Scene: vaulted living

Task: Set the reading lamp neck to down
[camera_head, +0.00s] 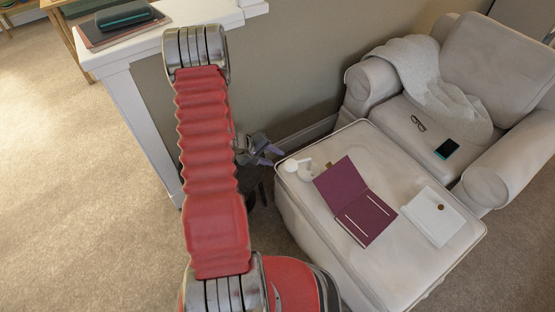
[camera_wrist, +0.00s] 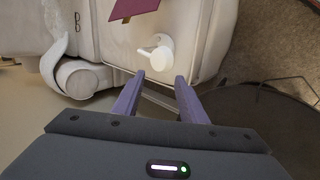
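A small white object with a rounded head and a short stub, which looks like the reading lamp (camera_head: 303,171), stands on the near left corner of the pale ottoman (camera_head: 300,215). In the wrist view the lamp (camera_wrist: 160,50) is just beyond my fingertips, with its stub pointing left. I cannot tell the neck's exact angle. My gripper (camera_head: 273,153) is just left of the ottoman corner, partly hidden behind my red arm. In the wrist view my gripper (camera_wrist: 160,77) has its two purple fingers apart, with nothing between them.
An open maroon folder (camera_head: 345,185) and a white clasped booklet (camera_head: 433,215) lie on the ottoman. An armchair (camera_head: 490,65) behind holds a blanket (camera_head: 425,75), glasses (camera_head: 418,123) and a phone (camera_head: 447,148). A white ledge (camera_head: 150,50) and wall stand left of the ottoman.

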